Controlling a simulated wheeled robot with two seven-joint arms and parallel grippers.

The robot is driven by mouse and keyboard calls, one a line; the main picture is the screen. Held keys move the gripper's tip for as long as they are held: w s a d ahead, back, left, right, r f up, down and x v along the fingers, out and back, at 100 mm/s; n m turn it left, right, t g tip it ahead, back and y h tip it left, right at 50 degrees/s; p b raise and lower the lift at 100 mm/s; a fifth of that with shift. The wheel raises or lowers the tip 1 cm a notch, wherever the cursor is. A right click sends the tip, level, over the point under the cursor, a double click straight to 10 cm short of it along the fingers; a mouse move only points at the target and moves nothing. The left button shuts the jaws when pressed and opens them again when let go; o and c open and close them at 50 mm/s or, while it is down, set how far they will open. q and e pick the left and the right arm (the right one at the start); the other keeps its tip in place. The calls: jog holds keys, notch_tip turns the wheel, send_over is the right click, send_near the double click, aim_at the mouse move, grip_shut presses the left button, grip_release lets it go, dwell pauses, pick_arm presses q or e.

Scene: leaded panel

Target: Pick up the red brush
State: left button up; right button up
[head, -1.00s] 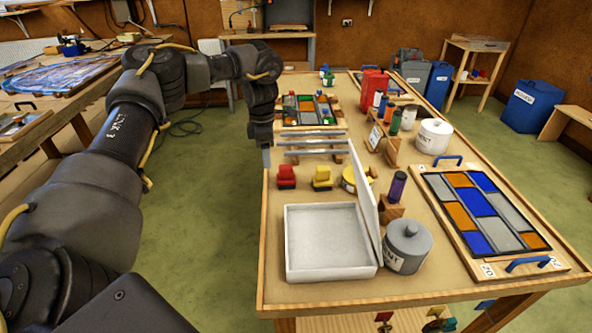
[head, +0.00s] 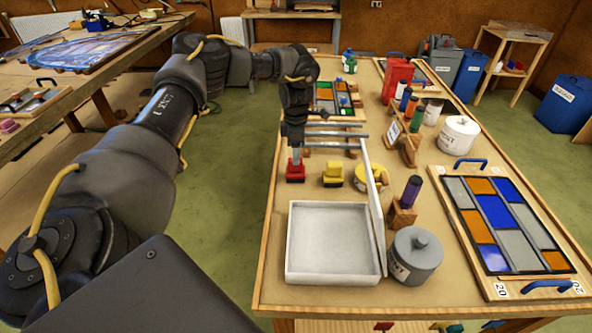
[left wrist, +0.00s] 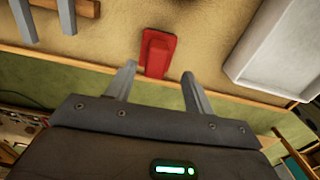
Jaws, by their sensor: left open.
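The red brush (head: 295,172) stands on the tan table near its left edge, left of a yellow brush (head: 333,175). My left gripper (head: 294,155) is open just above and behind the red brush in the head view, and partly overlaps its top. In the left wrist view the red brush (left wrist: 157,52) lies just beyond the two spread fingertips (left wrist: 158,72), roughly in line with the gap between them. The gap is empty. My right gripper is not in view.
A grey lidded pot (head: 415,257) and a leaded panel (head: 505,225) are to the right.

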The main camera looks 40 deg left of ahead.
aim_at(296, 169)
pick_arm(q)
jog(key=shift+s+a+f+p, duration=0.1)
jog(key=shift+f+p, duration=0.15)
jog(key=shift+p, duration=0.1)
jog(key=f, duration=0.2)
jog(key=f+p, duration=0.1)
jog(key=shift+w+a+f, duration=0.2)
jog(key=shift+f, duration=0.6)
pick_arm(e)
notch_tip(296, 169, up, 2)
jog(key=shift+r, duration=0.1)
pick_arm(q)
jog(key=shift+c, duration=0.2)
jog(key=c, duration=1.1)
jog(key=shift+r, duration=0.1)
